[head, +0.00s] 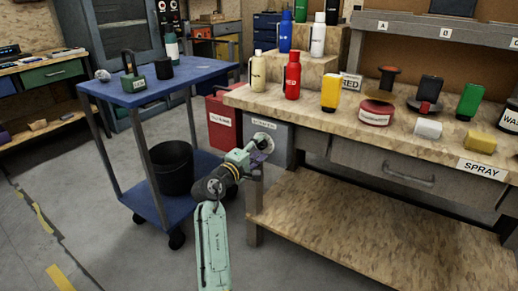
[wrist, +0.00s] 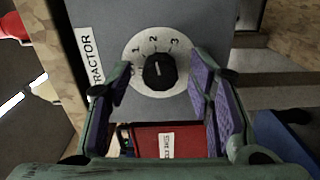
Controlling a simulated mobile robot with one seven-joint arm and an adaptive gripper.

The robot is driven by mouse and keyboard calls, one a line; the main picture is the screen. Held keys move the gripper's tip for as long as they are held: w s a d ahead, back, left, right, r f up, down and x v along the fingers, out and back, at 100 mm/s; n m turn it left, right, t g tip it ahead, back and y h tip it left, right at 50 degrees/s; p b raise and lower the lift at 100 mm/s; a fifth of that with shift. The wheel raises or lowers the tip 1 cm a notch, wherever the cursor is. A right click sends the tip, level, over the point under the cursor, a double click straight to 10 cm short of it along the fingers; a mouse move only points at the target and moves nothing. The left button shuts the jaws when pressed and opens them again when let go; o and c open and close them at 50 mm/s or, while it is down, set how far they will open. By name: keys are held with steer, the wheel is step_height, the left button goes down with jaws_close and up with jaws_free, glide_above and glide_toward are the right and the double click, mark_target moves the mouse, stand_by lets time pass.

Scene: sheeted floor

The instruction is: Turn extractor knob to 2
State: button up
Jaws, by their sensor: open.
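The extractor knob (wrist: 158,71) is a round black knob on a white dial (wrist: 139,82) marked with numbers, on a grey panel (wrist: 215,20). The 1, 2 and 3 show along the dial's upper side. A small pale mark on the knob seems to point up, roughly toward the 2; its exact setting is hard to tell. My gripper (wrist: 163,78) is open, its purple-padded fingers on either side of the knob with gaps left and right. In the head view, my gripper (head: 257,152) is at the grey extractor box (head: 282,142) under the bench's left end and partly covers the dial.
The workbench (head: 335,118) overhangs the box and carries several bottles and stamps. A red bin (head: 220,135) stands just left of the box; it also shows in the wrist view (wrist: 185,139). A blue cart (head: 150,92) stands further left.

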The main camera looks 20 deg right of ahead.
steer(key=v, duration=1.1)
steer(key=shift+a, duration=0.15)
steer(key=shift+s, duration=0.15)
